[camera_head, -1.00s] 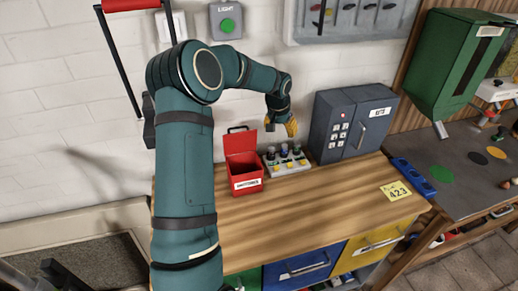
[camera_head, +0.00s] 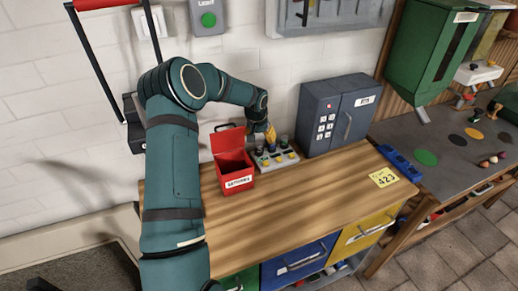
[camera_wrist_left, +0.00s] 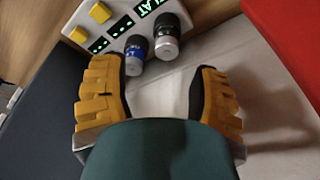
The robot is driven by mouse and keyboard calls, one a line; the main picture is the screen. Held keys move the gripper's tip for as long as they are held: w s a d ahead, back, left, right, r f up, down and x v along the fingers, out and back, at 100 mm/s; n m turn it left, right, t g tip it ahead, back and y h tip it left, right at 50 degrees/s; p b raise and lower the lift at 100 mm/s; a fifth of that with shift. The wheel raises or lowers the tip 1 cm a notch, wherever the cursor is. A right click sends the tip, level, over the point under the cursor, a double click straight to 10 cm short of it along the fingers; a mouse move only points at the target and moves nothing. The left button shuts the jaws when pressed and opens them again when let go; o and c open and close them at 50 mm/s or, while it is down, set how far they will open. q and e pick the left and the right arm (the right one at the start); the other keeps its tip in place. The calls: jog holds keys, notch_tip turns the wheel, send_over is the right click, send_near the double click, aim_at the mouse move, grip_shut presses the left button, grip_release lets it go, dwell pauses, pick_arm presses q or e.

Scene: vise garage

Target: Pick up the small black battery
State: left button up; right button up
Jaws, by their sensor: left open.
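A small charger (camera_head: 279,165) with yellow buttons stands on the wooden bench against the wall. Several small batteries stand upright in it. In the left wrist view, the charger (camera_wrist_left: 112,22) shows green lit displays, one partly reading "LAT". A black battery with a silver end (camera_wrist_left: 167,42) stands beside a blue one with a silver end (camera_wrist_left: 136,52). My left gripper (camera_head: 270,136) is just above the charger's back side, fingers pointing down. In the wrist view its yellow fingers (camera_wrist_left: 158,88) are apart and empty, with both batteries beyond the gap between them. My right gripper is not in view.
An open red "batteries" box (camera_head: 236,180) stands left of the charger. A grey safe with a keypad (camera_head: 320,115) stands close on its right. The wall is right behind.

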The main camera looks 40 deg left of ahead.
aim_at(259, 144)
pick_arm(q)
jog(key=shift+s+x, duration=0.2)
jog(key=shift+x, duration=0.7)
jog(key=shift+s+x, duration=0.15)
jog(key=shift+x, duration=0.75)
jog(key=shift+s+x, duration=0.2)
jog(key=shift+x, duration=0.65)
jog(key=shift+o, duration=0.3)
jog(key=shift+a+f, duration=0.1)
jog(key=shift+f, duration=0.05)
grip_shut()
